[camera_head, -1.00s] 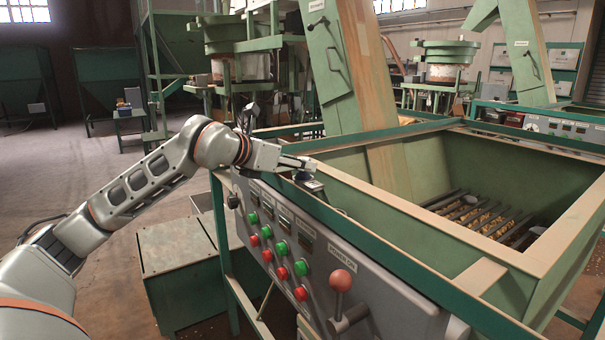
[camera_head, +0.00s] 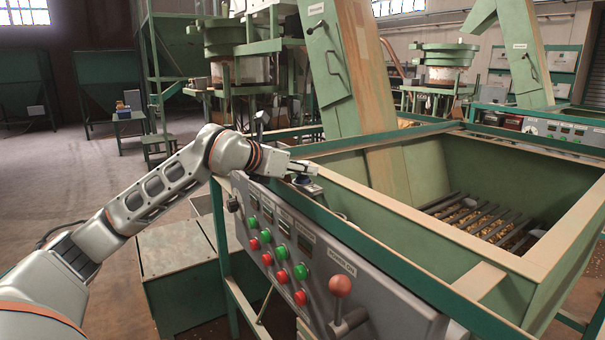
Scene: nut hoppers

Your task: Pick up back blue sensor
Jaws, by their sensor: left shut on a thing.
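The blue sensor (camera_head: 303,180) is a small dark blue piece at the back end of the control panel's top rim. My left gripper (camera_head: 307,169) reaches over the rim from the left and is shut on the blue sensor. The gripper hides part of the sensor. I cannot tell whether the sensor still touches its small mount on the rim. My right gripper is not in view.
The green hopper (camera_head: 455,160) with dark bars inside stands right of the gripper. Below the gripper is the grey control panel (camera_head: 330,258) with green and red buttons and a red-knobbed lever (camera_head: 340,284). A tall green chute (camera_head: 345,95) rises behind. Open floor lies at left.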

